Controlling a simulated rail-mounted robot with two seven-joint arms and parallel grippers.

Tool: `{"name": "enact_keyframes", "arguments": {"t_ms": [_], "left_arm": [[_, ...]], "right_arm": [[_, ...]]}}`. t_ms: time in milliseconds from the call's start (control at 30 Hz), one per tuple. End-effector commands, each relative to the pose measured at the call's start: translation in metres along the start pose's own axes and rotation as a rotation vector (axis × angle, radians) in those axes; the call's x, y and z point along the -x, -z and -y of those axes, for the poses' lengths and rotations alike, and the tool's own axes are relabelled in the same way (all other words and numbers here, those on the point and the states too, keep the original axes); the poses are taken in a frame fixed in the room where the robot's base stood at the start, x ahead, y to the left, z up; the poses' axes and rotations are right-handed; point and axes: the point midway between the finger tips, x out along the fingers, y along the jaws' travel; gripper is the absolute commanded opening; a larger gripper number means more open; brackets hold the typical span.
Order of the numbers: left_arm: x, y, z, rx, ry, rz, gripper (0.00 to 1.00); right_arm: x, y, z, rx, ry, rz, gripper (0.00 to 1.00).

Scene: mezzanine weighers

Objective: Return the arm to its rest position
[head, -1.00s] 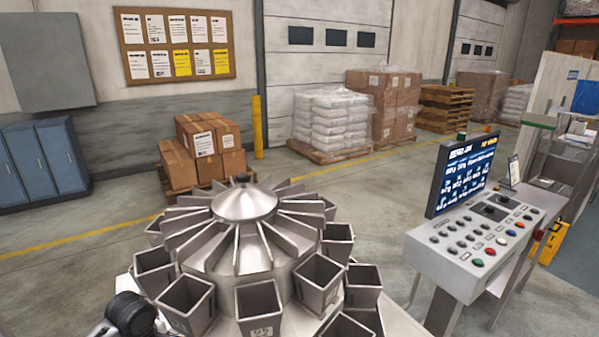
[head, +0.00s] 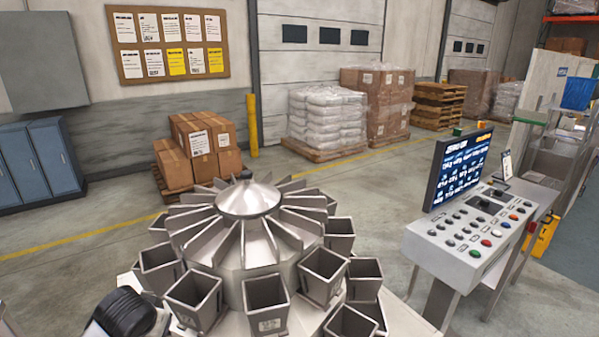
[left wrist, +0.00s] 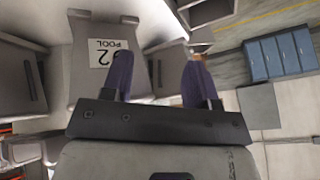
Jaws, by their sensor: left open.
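My left arm shows as a dark rounded part at the bottom left of the head view, beside the multihead weigher (head: 248,200); its fingers are not visible there. In the left wrist view my left gripper (left wrist: 158,78) is open, with two dark purple fingers apart and nothing between them. Beyond the fingers is a grey metal bucket (left wrist: 100,60) with a white label reading "2 POOL", upside down in this view. I cannot tell whether a finger touches the bucket. My right gripper is not in view.
The weigher's ring of open metal buckets (head: 265,302) fills the lower middle. A control console (head: 470,232) with a screen (head: 458,170) stands at right. Stacked cartons (head: 200,150) and a yellow post (head: 252,125) stand behind. Floor between weigher and console is clear.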

Motion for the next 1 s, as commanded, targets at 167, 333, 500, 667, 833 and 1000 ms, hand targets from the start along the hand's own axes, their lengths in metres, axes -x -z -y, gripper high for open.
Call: {"name": "enact_keyframes", "arguments": {"t_ms": [167, 333, 500, 667, 833, 1000], "left_arm": [[0.060, 0.026, -0.031, -0.275, 0.050, -0.281, 0.54], [0.089, 0.002, -0.065, -0.375, 0.075, -0.450, 0.54], [0.094, -0.052, -0.088, -0.300, 0.039, -0.501, 0.54], [0.085, -0.120, -0.104, -0.198, -0.019, -0.447, 0.54], [0.066, -0.202, -0.123, -0.109, -0.104, -0.306, 0.54], [0.044, -0.284, -0.143, -0.050, -0.169, -0.115, 0.54]], "right_arm": [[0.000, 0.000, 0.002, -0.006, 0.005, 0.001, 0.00], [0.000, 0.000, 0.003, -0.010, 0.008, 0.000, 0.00], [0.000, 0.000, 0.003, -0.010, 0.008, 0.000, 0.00], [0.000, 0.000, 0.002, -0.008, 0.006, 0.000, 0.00], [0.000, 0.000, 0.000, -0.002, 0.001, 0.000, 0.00], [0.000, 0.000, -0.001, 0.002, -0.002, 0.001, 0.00]]}}
